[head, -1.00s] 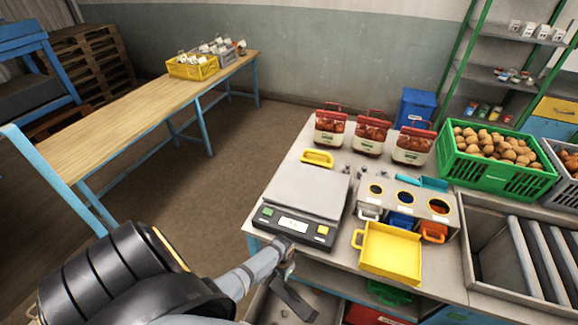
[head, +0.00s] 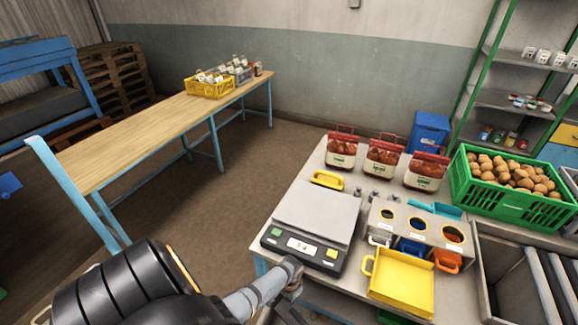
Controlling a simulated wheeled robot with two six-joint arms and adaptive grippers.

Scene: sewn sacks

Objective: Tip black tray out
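I see no black tray in the head view. My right gripper is out of view.
A scale (head: 313,226) stands on the bench, beside a block with three round openings (head: 418,228). Red-and-white sacks (head: 384,158) and a green potato crate (head: 505,200) stand behind. A wooden table (head: 160,125) holds a yellow crate (head: 209,89).

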